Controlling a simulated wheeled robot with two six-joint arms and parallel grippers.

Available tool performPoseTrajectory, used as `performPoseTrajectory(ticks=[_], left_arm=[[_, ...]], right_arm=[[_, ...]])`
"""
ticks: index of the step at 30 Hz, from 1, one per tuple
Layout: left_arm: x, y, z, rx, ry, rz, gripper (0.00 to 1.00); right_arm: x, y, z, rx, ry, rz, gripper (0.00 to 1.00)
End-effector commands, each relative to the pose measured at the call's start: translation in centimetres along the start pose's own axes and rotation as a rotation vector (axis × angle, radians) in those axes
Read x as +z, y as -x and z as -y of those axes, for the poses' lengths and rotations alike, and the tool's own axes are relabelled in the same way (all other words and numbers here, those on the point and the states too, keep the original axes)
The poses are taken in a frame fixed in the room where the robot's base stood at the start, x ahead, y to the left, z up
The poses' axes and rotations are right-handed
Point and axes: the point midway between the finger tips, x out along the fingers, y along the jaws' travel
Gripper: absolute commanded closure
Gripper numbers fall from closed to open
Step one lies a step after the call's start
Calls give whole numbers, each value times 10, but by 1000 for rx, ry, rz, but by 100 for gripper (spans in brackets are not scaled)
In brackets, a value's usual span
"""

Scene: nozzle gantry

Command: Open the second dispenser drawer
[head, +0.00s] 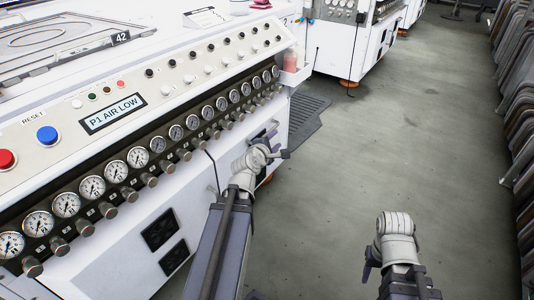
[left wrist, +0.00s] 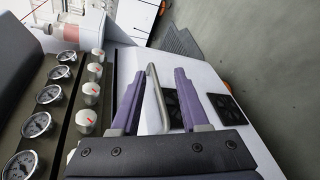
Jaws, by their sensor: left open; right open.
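My left gripper (head: 278,142) is open at the front of the white machine, near its far end. In the left wrist view, its two purple fingers (left wrist: 160,78) stand apart, with a grey bar handle (left wrist: 153,88) showing between them. The handle is on the white front panel (left wrist: 208,80); I cannot tell whether a finger touches it. No drawer edge or number shows clearly, so I cannot tell which dispenser drawer this is. My right gripper (head: 396,222) is in the open area above the floor, well away from the machine; its fingers are hard to make out.
A row of gauges (head: 138,157) and knobs (head: 108,210) runs along the machine above the panel. Dark square vents (head: 160,230) sit lower on the front. A dark floor mat (head: 306,112) lies beyond. The grey floor (head: 400,140) is clear to the right, up to stacked frames (head: 515,90).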

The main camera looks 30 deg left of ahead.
Motion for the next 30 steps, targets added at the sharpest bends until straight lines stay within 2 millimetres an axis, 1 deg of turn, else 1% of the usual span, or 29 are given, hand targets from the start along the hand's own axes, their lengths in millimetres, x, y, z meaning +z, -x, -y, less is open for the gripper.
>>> performPoseTrajectory(ticks=[1, 3, 7, 10, 14, 19, 23, 30], left_arm=[[-19, -4, 10, 33, 44, -18, 55], [-34, -5, 8, 70, 95, -35, 55], [-49, -4, 4, 112, 153, -53, 55], [-53, -3, 2, 126, 170, -59, 55], [-54, -3, 0, 129, 174, -60, 55], [-54, -12, 0, 127, 173, -59, 55], [-55, -27, -2, 126, 172, -58, 55], [-58, -64, -6, 126, 170, -58, 55]], right_arm=[[-1, -22, 2, 0, 0, 0, 50], [-2, -31, 3, 0, 0, -1, 50], [-2, -39, 4, 0, 0, -1, 50], [-2, -41, 4, 0, 0, -1, 50], [-2, -40, 4, 0, 0, -1, 50], [-2, -42, 4, 0, 0, -1, 50], [-2, -45, 4, 0, 0, -1, 50], [-3, -54, 5, 0, 0, -1, 50]])
